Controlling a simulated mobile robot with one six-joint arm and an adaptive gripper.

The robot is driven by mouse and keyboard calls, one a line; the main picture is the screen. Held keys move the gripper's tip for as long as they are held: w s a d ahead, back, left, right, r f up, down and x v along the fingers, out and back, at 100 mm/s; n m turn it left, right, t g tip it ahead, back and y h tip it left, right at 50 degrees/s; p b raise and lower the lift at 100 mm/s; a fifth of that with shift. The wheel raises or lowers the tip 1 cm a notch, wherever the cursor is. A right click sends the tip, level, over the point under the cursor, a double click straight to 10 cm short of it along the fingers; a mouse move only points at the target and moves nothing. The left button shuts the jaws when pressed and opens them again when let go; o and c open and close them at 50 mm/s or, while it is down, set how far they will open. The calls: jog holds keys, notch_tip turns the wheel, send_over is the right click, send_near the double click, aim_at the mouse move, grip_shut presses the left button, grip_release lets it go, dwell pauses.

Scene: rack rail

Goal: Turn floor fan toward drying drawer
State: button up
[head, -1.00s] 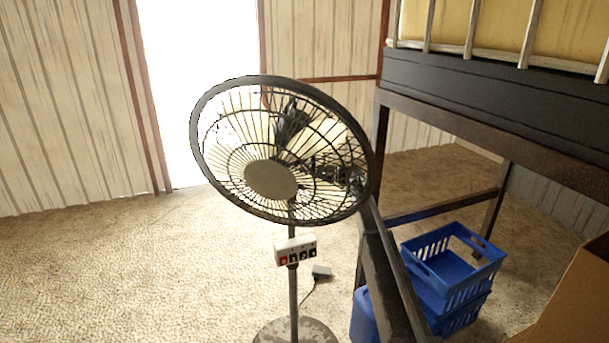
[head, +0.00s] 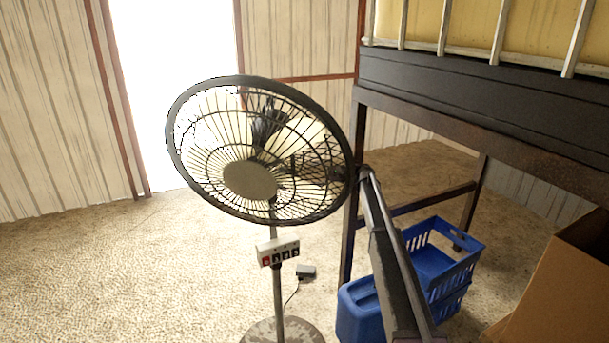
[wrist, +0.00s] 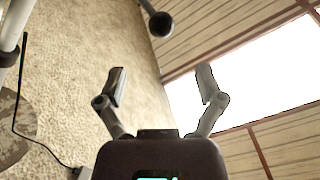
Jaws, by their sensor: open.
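The floor fan (head: 248,180) stands in the middle of the head view, its round dark grille tilted upward on a thin pole. A white box with several switches (head: 278,253) sits on the pole. My arm rises at the right and ends beside the grille's right edge; the gripper is largely hidden behind the grille there. In the wrist view my gripper (wrist: 161,84) is open and empty. A rod with a dark round knob (wrist: 160,24), seemingly part of the fan, is beyond the fingertips, apart from them. The fan's mottled base (wrist: 14,128) is at left.
A dark rack (head: 480,92) with a pale railing and yellow panel above stands at right; which part is the drying drawer is unclear. Blue crates (head: 452,262), a blue container (head: 358,312) and a cardboard box (head: 565,290) are low right. Carpet at left is clear.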

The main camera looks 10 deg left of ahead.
jog(key=shift+d, duration=0.3)
jog(key=shift+s+d+f, duration=0.1)
jog(key=shift+s, duration=0.1)
jog(key=c, duration=0.7)
jog(key=s, duration=0.1)
jog(key=f, duration=0.1)
jog(key=s+h, duration=0.1)
jog(key=shift+s+d+f+t, duration=0.15)
jog(key=shift+s+d+t, duration=0.15)
jog(key=shift+d, duration=0.1)
grip_shut()
jog(key=s+d+f+n+t+h, duration=0.1)
jog(key=s+d+f+h, duration=0.4)
jog(key=s, duration=0.6)
jog(key=s+d+f+n+h, duration=0.1)
jog(key=s+d+f+h, duration=0.2)
jog(key=s+d+f, duration=0.65)
jog(key=s+d+f+n+h, duration=0.1)
jog(key=s+d+h, duration=0.2)
jog(key=s+d, duration=0.2)
jog(key=s+d+n+h, duration=0.1)
jog(key=s+d+h, duration=0.2)
jog(key=s, duration=0.9)
jog(key=s+d+f+n+t+h, duration=0.1)
jog(key=s+d+h, duration=0.1)
jog(key=s+d, duration=0.4)
jog(key=s, duration=0.3)
jog(key=shift+d+f+h, duration=0.3)
jog(key=shift+d+h, duration=0.1)
